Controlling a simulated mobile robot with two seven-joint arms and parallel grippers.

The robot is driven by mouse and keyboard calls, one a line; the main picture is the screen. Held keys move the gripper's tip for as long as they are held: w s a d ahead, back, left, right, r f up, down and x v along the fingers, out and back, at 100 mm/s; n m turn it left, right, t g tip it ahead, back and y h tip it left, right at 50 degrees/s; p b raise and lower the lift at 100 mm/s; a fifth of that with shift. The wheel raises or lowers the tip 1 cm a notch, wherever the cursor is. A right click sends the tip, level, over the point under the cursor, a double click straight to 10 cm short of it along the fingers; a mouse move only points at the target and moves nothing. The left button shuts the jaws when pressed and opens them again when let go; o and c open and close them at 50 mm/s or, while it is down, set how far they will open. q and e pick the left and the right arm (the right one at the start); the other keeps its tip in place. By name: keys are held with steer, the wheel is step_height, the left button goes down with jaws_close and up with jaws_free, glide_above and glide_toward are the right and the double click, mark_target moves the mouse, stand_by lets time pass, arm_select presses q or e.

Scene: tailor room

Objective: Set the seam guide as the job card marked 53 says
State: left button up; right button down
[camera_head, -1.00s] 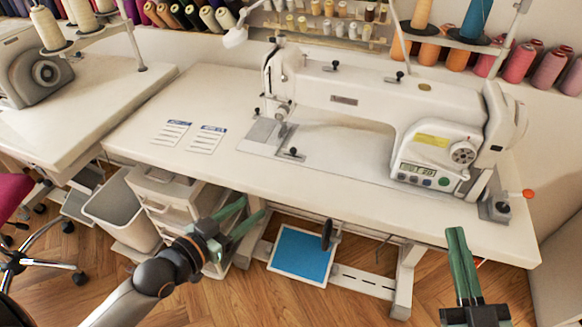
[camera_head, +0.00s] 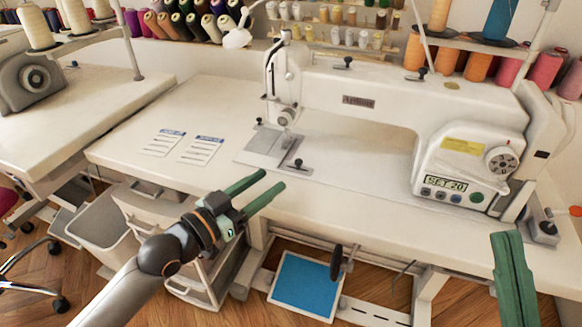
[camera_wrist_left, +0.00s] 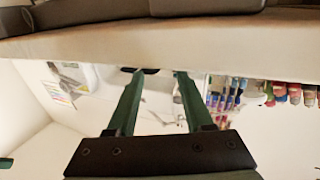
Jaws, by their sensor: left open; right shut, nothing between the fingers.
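The white sewing machine (camera_head: 400,95) stands on the white table, its display (camera_head: 446,183) reading "SET 20". A metal plate (camera_head: 262,146) lies under its needle end. A small piece with a black knob (camera_head: 297,165), perhaps the seam guide, sits at the plate's right edge. Two job cards, a left one (camera_head: 163,142) and a right one (camera_head: 200,150), lie left of the plate; their numbers are too small to read. My left gripper (camera_head: 271,180) is open and empty near the table's front edge, short of the knob. My right gripper (camera_head: 507,236) is shut and empty at the front right.
The table's front edge (camera_head: 350,239) runs below the machine. The tabletop around the cards is clear. Thread cones (camera_head: 485,60) stand behind the machine.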

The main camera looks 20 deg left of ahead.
mark_target(296, 162)
arm_select(q)
steer(key=b+x, duration=0.1)
steer(key=x, duration=0.6)
steer(key=shift+w+d, duration=0.15)
steer(key=shift+w, duration=0.15)
jaws_close()
stand_by(1.2)
